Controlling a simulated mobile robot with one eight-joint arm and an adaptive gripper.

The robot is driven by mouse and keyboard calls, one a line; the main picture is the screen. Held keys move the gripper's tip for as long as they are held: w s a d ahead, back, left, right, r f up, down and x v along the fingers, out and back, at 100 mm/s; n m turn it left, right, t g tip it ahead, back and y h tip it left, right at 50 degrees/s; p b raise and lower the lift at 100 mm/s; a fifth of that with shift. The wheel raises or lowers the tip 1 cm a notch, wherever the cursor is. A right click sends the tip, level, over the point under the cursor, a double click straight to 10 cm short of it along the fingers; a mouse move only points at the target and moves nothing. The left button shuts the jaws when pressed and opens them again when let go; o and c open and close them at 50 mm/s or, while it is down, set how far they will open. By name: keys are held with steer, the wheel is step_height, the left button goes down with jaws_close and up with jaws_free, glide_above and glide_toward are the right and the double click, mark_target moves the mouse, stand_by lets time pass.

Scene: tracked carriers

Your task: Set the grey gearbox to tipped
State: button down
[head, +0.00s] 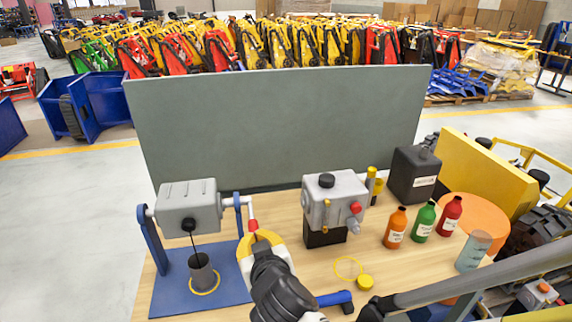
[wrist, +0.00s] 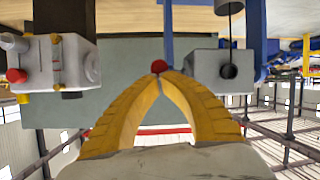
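The grey gearbox (head: 188,205) hangs between the posts of a blue stand (head: 215,275) at the left of the table; its body looks roughly level. A black port on its front has a dark line running down to a dark grey cup (head: 202,275). A crank with a red knob (head: 253,225) sticks out at its right. My gripper (head: 258,236) is at this knob, its yellow fingers together. In the wrist view the fingertips (wrist: 159,74) meet just at the red knob (wrist: 157,65), with the gearbox (wrist: 225,70) to the right; no grasp around the knob is visible.
A second light grey unit (head: 334,200) stands right of my gripper on a black block. A grey panel (head: 280,120) closes the back.

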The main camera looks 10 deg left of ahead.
step_height(320, 180, down, 7)
steer(key=b, duration=0.5)
steer(key=shift+w, duration=0.25)
steer(key=shift+a, duration=0.1)
steer(key=shift+r, duration=0.15)
